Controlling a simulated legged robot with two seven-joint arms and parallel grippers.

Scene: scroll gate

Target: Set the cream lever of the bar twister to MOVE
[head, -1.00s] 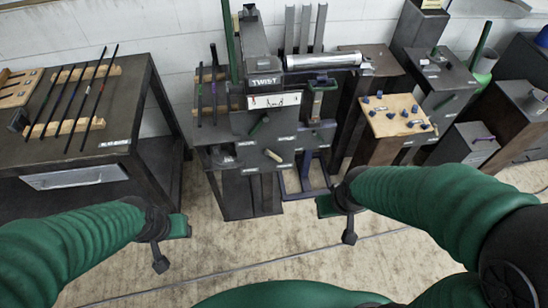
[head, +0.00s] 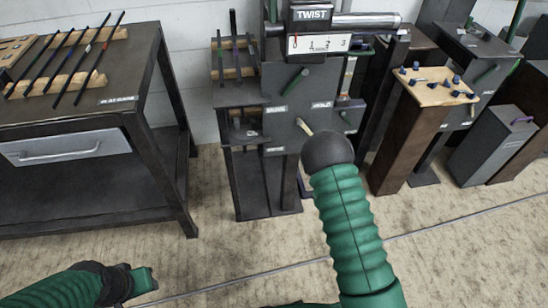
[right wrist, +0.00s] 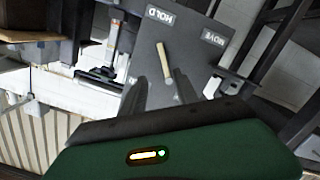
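The bar twister's dark grey panel (head: 300,90) stands at centre in the head view. In that view the panel is upside down, with a HOLD label (right wrist: 160,14) at the top and a MOVE label (right wrist: 213,38) at the right. My right gripper (right wrist: 161,82) is open, its two dark fingers either side of the lever's near end; contact cannot be told. My left gripper (head: 142,280) is low at the left, its fingers unclear.
A green lever (head: 293,82) sits above the cream one on the panel, under a numbered scale plate (head: 318,43) and TWIST sign. A table with rods (head: 90,100) stands at left. A peg board (head: 437,88) on a stand is at right. Floor in front is clear.

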